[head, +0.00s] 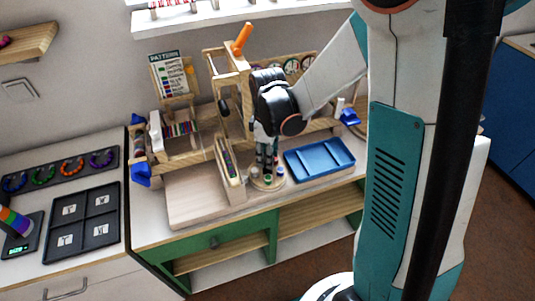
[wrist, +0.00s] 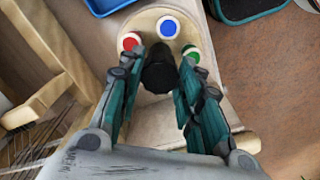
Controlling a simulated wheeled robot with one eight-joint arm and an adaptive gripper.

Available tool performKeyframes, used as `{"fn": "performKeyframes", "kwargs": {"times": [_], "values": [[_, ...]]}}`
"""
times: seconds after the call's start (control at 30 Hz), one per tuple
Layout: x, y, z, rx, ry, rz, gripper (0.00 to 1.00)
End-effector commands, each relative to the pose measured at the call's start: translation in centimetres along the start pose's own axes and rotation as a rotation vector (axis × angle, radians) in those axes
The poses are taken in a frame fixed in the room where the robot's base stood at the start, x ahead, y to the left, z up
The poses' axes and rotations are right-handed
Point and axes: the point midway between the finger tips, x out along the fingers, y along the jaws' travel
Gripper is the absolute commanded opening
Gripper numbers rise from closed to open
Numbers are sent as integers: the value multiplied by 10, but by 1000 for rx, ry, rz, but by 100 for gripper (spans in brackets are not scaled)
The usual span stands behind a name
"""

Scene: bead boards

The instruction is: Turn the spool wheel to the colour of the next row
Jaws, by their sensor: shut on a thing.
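The spool wheel (wrist: 146,26) is a round, pale wooden disc; it also shows in the head view (head: 261,187) at the bench's front edge. In the wrist view a red spool (wrist: 130,41), a blue spool (wrist: 168,27) and a green spool (wrist: 191,53) stand around its rim. A black knob (wrist: 159,74) rises at its middle. My gripper (wrist: 162,78) is shut on the knob, one teal finger on each side; it also shows in the head view (head: 267,167). The fingers hide the near part of the wheel. The pattern card (head: 169,75) stands behind, its rows too small to read.
A black sorting tray (head: 82,223) and a rack of coloured rings (head: 58,171) are at the far left.

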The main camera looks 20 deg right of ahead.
Motion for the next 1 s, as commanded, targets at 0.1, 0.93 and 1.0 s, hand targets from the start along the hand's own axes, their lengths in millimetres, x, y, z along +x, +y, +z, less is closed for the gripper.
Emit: {"fn": "performKeyframes", "kwargs": {"times": [0.1,0.93,1.0], "values": [[0,0,0,0,1,1,46],[-65,0,0,1,0,0,53],[-78,0,0,1,0,0,53]]}}
